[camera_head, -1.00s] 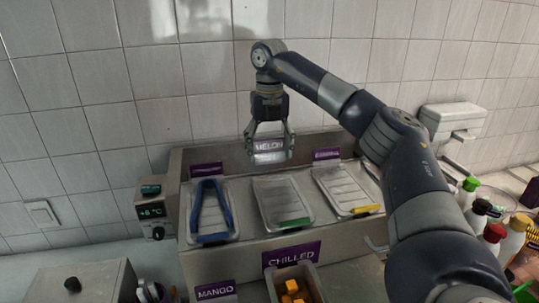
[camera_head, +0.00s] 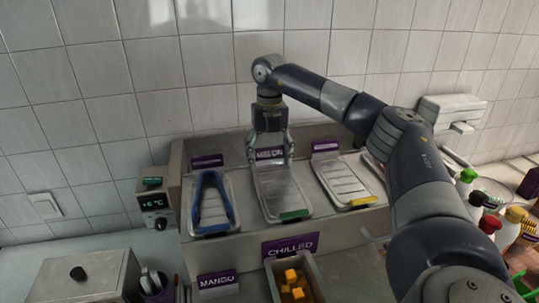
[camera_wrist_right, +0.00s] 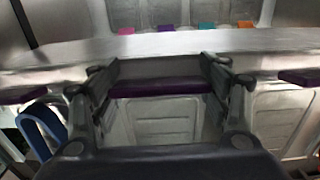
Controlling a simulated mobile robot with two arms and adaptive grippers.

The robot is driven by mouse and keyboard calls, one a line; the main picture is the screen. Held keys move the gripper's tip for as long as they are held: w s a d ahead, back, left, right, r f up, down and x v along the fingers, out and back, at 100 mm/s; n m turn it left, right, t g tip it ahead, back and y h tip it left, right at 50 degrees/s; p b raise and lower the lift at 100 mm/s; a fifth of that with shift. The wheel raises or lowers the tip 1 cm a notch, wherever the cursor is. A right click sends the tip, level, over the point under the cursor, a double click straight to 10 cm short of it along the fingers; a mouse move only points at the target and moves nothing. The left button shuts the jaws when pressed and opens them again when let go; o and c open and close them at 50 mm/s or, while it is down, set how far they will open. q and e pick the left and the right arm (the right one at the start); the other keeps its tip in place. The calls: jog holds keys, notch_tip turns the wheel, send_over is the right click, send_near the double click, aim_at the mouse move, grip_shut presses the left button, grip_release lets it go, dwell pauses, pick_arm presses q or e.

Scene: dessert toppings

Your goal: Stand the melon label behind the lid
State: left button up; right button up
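The purple melon label (camera_head: 270,154) is between the fingers of my right gripper (camera_head: 270,148), which is shut on its two ends. The label is low, at the back edge of the middle clear lid (camera_head: 283,190), which has a green tab. In the right wrist view the label (camera_wrist_right: 160,88) shows as a purple strip spanning the right gripper's fingers (camera_wrist_right: 163,85), with the lid (camera_wrist_right: 160,128) in view below it. I cannot tell whether its bottom edge touches the counter. My left gripper is out of view.
A left lid with blue tongs (camera_head: 212,205) and a right lid with a yellow tab (camera_head: 345,183) flank the middle one. Purple labels stand behind them, left (camera_head: 207,161) and right (camera_head: 325,146). The steel back wall is close behind. Bottles (camera_head: 490,225) stand far right.

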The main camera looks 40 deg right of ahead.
aim_at(268, 151)
jog(key=o, duration=0.3)
jog(key=shift+o, duration=0.2)
jog(key=shift+r, duration=0.1)
jog(key=shift+r, duration=0.5)
jog(key=shift+w+r, duration=0.1)
jog(key=shift+r, duration=0.25)
notch_tip(268, 151, up, 6)
jog(key=b, duration=0.2)
jog(key=shift+a+f+b, duration=0.1)
jog(key=shift+f+b, duration=0.05)
jog(key=shift+b, duration=0.2)
jog(key=r, duration=0.2)
jog(key=r+p, duration=0.1)
jog(key=r, duration=0.2)
jog(key=shift+s+r, duration=0.2)
jog(key=shift+r, duration=0.15)
